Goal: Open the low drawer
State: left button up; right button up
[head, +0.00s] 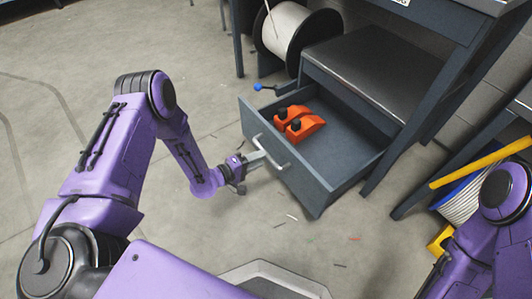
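The low drawer (350,166) is grey and stands pulled well out from under the workbench, with its inside showing. Two orange tools with black knobs (300,122) lie in it towards the left. A pale bar handle (268,154) is on its front. My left gripper (262,155) reaches the handle from the left. Its fingers show as one narrow grey bar and look closed on the handle. My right arm shows at the right edge, but its gripper is out of the frame.
The workbench (375,72) stands over the drawer. A large cable spool (290,32) stands behind at the left. A small blue-ended piece (258,87) shows near the drawer's back left. A yellow bar (480,164) lies at the right. Small scraps lie on the otherwise open floor in front.

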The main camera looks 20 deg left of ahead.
pick_arm(q)
jog(key=p+v, duration=0.1)
jog(key=v, duration=0.4)
jog(key=shift+s+a, duration=0.2)
jog(key=shift+s, duration=0.15)
